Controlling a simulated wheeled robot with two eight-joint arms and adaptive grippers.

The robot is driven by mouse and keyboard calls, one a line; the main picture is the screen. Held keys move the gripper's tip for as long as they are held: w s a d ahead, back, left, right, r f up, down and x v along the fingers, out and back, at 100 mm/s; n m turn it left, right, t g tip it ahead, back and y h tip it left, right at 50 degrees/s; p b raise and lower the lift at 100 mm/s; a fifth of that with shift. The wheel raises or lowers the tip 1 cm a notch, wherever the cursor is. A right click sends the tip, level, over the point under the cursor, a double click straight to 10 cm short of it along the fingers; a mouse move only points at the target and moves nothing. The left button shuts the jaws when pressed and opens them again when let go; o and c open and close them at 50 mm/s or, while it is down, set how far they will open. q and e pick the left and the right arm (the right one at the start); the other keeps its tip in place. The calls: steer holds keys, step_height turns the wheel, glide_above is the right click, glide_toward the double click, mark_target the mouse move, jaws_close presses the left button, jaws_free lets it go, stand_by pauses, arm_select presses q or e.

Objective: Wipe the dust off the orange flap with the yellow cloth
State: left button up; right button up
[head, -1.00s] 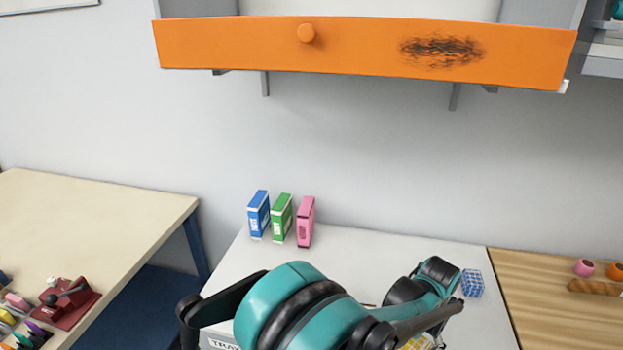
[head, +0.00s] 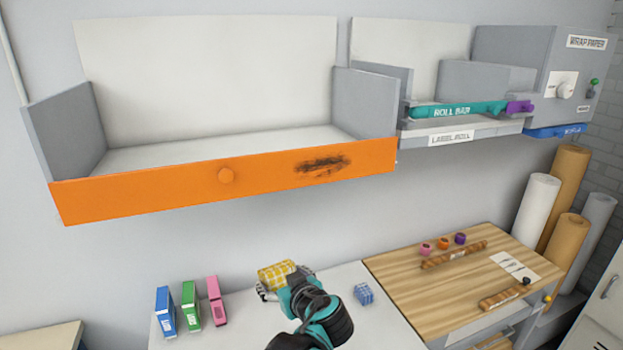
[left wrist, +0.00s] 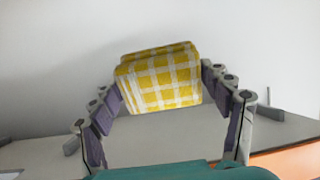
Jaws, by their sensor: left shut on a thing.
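My left gripper (head: 277,285) is below the flap, over the white table, apart from the flap. It is shut on the yellow checked cloth (head: 278,273), a folded block that also shows between the fingers in the left wrist view (left wrist: 160,82). My right gripper is in neither view.
Blue (head: 165,312), green (head: 190,304) and pink (head: 215,301) boxes stand on the white table, left of my gripper. A blue patterned cube (head: 364,294) is to its right. A roll bar (head: 455,111) sits right of the bin. The space between gripper and flap looks clear.

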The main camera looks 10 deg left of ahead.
arm_select(q)
steer(key=w+d+r+m+t+y+p, duration=0.1)
steer(key=d+r+t+p, duration=0.25)
steer(key=r, duration=0.85)
steer(key=d+r+t+y+p, duration=0.1)
steer(key=d+r+t+p, duration=0.3)
steer(key=r, duration=0.7)
steer(key=shift+w+a+r+g, duration=0.1)
steer(key=shift+w+a+g, duration=0.3)
steer(key=shift+w+a, duration=0.35)
steer(key=shift+w+a+r+g, duration=0.1)
steer(key=shift+w+a+g, duration=0.4)
steer(key=shift+w, duration=0.5)
steer(key=shift+w+a+g, duration=0.35)
steer(key=shift+w+a, duration=0.35)
steer(key=shift+w, duration=0.15)
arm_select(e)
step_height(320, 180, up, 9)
arm_select(q)
steer(key=shift+x, duration=0.9)
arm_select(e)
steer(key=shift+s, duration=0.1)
arm_select(q)
steer(key=shift+d, duration=0.1)
